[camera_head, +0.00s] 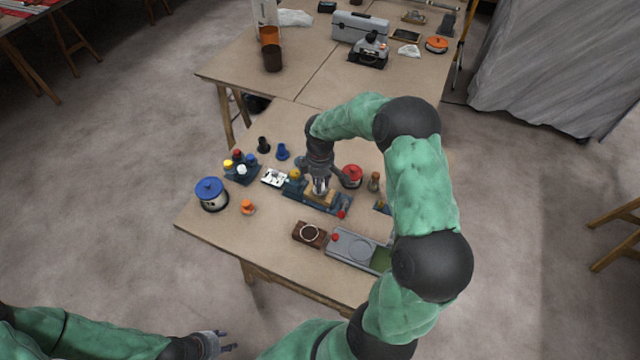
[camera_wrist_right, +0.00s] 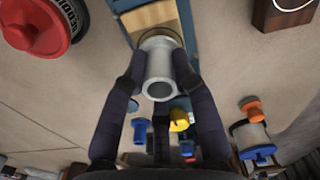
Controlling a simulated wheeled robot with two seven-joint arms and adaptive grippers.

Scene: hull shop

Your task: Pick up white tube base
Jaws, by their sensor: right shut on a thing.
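The white tube base is a pale grey-white hollow cylinder (camera_wrist_right: 159,66), seen nearly end-on between the fingers in the right wrist view. My right gripper (camera_wrist_right: 158,88) is shut on it, with fingers on both sides. The tube's far end is at the wooden block (camera_wrist_right: 152,17) on a blue fixture; I cannot tell whether it touches. In the head view my right gripper (camera_head: 320,188) points down over the blue fixture (camera_head: 333,205) and mostly hides the tube. My left gripper (camera_head: 229,342) is open and empty at the bottom, off the table.
A red-lidded container (camera_head: 352,174) stands close right of my right gripper. A brown block with a ring (camera_head: 309,234) and a grey tray (camera_head: 350,247) lie in front. A blue-lidded container (camera_head: 211,194) and an orange piece (camera_head: 248,207) stand left.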

